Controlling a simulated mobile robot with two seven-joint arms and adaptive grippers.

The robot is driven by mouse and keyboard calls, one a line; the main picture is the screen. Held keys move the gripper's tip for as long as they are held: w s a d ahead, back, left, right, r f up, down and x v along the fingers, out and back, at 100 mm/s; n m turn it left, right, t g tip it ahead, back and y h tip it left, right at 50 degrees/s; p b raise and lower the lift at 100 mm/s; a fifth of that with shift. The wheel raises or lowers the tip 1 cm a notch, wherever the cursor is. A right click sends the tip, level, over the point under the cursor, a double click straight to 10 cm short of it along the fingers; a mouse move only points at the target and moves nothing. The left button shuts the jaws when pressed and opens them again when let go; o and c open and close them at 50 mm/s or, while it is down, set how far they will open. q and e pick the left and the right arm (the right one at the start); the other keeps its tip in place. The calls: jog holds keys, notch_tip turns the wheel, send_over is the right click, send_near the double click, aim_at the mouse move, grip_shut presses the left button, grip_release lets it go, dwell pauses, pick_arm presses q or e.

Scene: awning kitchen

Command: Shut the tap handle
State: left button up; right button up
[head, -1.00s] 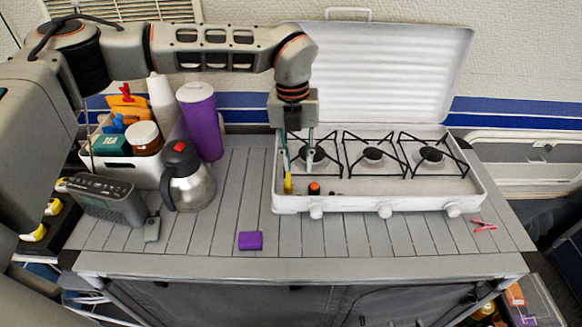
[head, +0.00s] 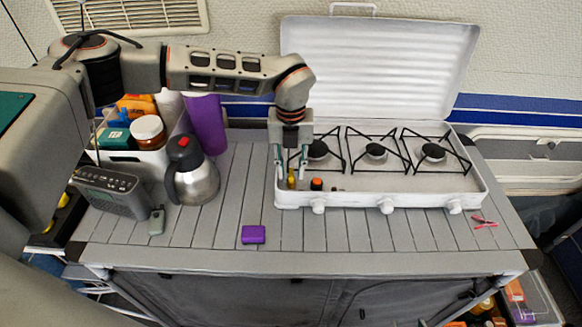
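A small yellow piece (head: 291,180), which looks like the tap handle, stands upright at the front left corner of the white gas stove (head: 400,190). An orange-topped black piece (head: 316,184) sits just to its right. My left gripper (head: 292,174) points down over this corner with its fingers spread, one on each side of the yellow piece. I cannot tell whether either finger touches it. The lower part of the tap is hidden or too small to make out. My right gripper is not in view.
The stove's raised lid (head: 385,70) stands behind the burners. A steel jug (head: 194,175), purple cylinder (head: 207,125), filled white bin (head: 140,162) and grey radio (head: 110,192) crowd the left. A purple block (head: 253,234) lies in front. The front counter is mostly clear.

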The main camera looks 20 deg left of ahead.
pick_arm(q)
grip_shut()
pick_arm(e)
jog(key=shift+w+r, duration=0.1)
jog(key=shift+r, duration=0.05)
jog(key=shift+r, duration=0.1)
